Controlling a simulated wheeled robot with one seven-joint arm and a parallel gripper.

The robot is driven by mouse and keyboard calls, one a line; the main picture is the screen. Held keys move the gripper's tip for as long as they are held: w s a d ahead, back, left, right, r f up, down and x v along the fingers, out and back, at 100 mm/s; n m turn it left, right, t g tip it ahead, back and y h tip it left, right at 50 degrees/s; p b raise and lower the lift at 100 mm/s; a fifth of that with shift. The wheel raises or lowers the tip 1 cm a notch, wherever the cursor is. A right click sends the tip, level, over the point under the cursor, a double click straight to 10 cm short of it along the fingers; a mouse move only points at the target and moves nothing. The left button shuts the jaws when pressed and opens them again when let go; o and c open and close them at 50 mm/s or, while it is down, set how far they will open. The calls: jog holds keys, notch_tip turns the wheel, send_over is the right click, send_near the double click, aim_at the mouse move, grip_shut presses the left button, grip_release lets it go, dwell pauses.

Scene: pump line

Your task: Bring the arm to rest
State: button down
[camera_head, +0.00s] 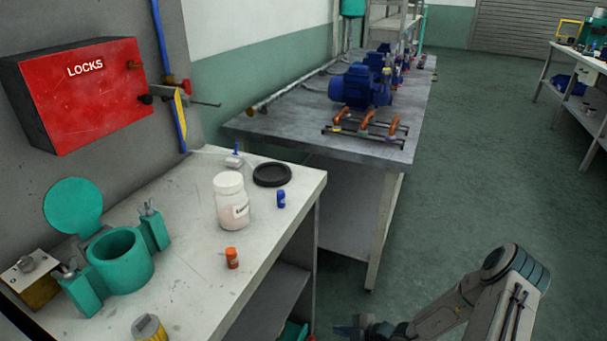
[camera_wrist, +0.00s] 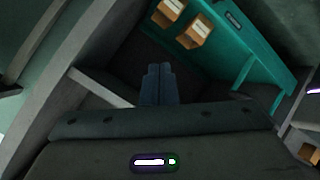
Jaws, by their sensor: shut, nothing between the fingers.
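My arm (camera_head: 480,300) reaches in from the lower right of the head view, bent at a joint, over the floor beside the white bench. My gripper (camera_head: 362,328) shows only in part at the bottom edge of that view, just right of the bench. In the wrist view, the two dark fingers of my gripper (camera_wrist: 158,82) lie together, shut, with nothing between them. Beyond the fingers is a teal bin (camera_wrist: 235,35) holding tan blocks or boxes (camera_wrist: 192,33); I cannot tell the gap between it and the fingers.
A red locks box (camera_head: 80,95) hangs above. Blue pumps (camera_head: 360,87) stand on the farther table.

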jog(key=s+a+r+n+g+h+p, duration=0.1)
jog(key=s+r+n+g+p, duration=0.35)
jog(key=r+n, duration=1.2)
jog(key=a+r+n+g+h+p, duration=0.15)
jog(key=r+n+p, duration=0.75)
jog(key=r, duration=1.2)
jog(key=s+d+r+n+t+h+p, duration=0.1)
jog(key=s+r+n+h+p, duration=0.1)
jog(key=s+r+n, duration=0.3)
jog(key=s+d+r+n+t+h+p, duration=0.1)
jog(key=s+d+r+n+h+p, duration=0.1)
jog(key=r+n, duration=1)
jog(key=s+d+r+n+h+p, duration=0.2)
jog(key=s+r+n+p, duration=0.3)
jog(key=r, duration=0.8)
jog(key=shift+s+d+n+t+h+p, duration=0.35)
jog(key=shift+s+n+h, duration=0.5)
jog(key=shift+s+n, duration=0.8)
jog(key=shift+a, duration=0.1)
